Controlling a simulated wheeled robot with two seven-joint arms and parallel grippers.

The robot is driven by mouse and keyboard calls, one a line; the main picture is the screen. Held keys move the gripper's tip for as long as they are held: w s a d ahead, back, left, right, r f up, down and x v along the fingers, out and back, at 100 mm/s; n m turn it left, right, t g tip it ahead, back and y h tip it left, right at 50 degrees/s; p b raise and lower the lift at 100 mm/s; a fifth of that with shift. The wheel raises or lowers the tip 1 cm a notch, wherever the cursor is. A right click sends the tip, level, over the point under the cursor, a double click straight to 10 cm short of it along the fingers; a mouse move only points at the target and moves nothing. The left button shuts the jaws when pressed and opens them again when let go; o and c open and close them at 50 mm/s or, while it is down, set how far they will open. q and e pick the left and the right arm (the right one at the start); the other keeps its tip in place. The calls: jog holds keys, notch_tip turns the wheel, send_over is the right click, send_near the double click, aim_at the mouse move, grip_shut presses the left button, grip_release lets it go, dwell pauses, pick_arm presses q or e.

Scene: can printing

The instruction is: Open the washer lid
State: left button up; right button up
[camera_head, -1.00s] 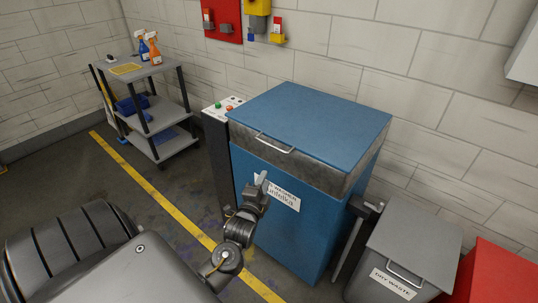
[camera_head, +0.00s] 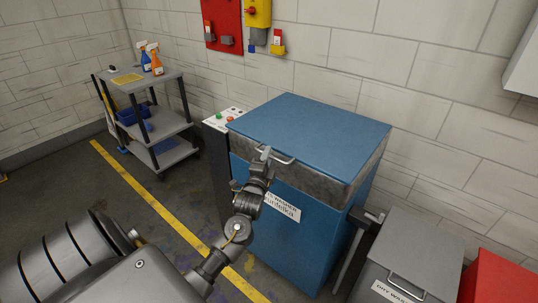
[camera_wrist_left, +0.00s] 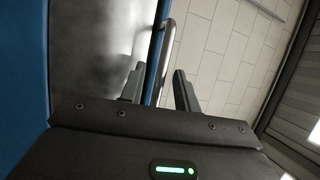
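The washer (camera_head: 285,215) is a blue cabinet with a grey metal band and a flat blue lid (camera_head: 312,122), which is shut. A metal bar handle (camera_head: 285,158) sits at the lid's front edge. My left gripper (camera_head: 266,154) is at the left part of the handle in the head view. In the left wrist view, my left gripper (camera_wrist_left: 158,88) has its two fingers apart, with the handle (camera_wrist_left: 164,60) running between them. The fingers do not appear closed on it. My right gripper is not in view.
A control panel (camera_head: 224,119) with green and red buttons stands left of the washer. A grey dry waste bin (camera_head: 415,247) and a red bin (camera_head: 498,278) stand to its right. A grey cart (camera_head: 150,100) with spray bottles is at the back left.

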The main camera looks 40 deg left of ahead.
pick_arm(q)
jog(key=shift+w+a, duration=0.3)
jog(key=shift+w, duration=0.25)
jog(key=shift+r, duration=0.1)
grip_shut()
jog(key=shift+d, duration=0.1)
